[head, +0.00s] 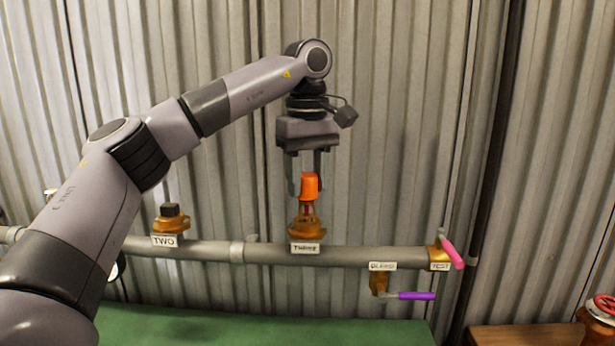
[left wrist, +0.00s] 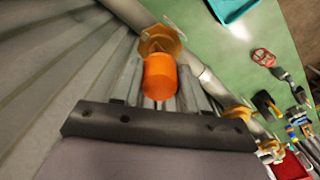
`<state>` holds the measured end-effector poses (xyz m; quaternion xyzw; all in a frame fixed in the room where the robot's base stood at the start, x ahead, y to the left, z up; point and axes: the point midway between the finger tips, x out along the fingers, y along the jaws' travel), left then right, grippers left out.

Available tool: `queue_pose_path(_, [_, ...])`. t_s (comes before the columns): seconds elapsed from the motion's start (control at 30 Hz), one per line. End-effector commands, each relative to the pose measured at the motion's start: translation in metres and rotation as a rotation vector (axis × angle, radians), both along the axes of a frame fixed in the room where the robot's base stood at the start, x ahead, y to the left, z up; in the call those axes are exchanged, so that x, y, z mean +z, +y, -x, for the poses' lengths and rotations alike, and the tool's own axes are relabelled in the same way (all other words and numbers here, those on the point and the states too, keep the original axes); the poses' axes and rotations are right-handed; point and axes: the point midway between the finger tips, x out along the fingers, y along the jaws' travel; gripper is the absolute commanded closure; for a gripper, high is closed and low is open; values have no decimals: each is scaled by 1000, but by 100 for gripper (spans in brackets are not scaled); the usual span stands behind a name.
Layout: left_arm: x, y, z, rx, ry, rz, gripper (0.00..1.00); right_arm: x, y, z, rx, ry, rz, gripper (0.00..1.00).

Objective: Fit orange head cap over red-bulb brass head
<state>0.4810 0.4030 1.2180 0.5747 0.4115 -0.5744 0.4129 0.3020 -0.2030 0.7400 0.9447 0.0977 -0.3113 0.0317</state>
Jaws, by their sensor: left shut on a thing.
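The orange head cap (head: 309,186) is between the fingers of my left gripper (head: 308,183), which is shut on it and points straight down. The cap looks upright. Right below it is the brass head (head: 307,227) on the grey pipe, above a label that seems to read THREE. A slim reddish part shows just under the cap's lower edge; I cannot tell whether the cap touches the head or covers its top. In the left wrist view the cap (left wrist: 160,78) hides most of the head, and only its brass base (left wrist: 160,42) shows. My right gripper is not in view.
The grey pipe (head: 200,250) runs along the corrugated wall. On it are a brass outlet with a dark top (head: 172,217) labelled TWO, a purple-handled valve (head: 415,295) and a pink-handled valve (head: 451,253). A green bench top (head: 250,327) lies below.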

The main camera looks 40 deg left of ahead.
Motion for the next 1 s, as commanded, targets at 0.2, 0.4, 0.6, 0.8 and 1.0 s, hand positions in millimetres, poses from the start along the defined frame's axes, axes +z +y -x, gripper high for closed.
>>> queue_pose_path(0.2, [-7, 0, 0, 0, 1, 0, 85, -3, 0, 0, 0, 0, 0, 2])
queue_pose_path(0.4, [-12, 0, 0, 0, 1, 0, 85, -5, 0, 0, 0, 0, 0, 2])
queue_pose_path(0.6, [-16, 0, 0, 0, 0, -1, 85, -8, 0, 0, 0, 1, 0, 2])
queue_pose_path(0.8, [-21, 0, 0, 1, 0, 0, 85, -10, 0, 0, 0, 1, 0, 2])
queue_pose_path(1.0, [-27, 0, 0, 1, 0, 0, 85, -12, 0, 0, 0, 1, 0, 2])
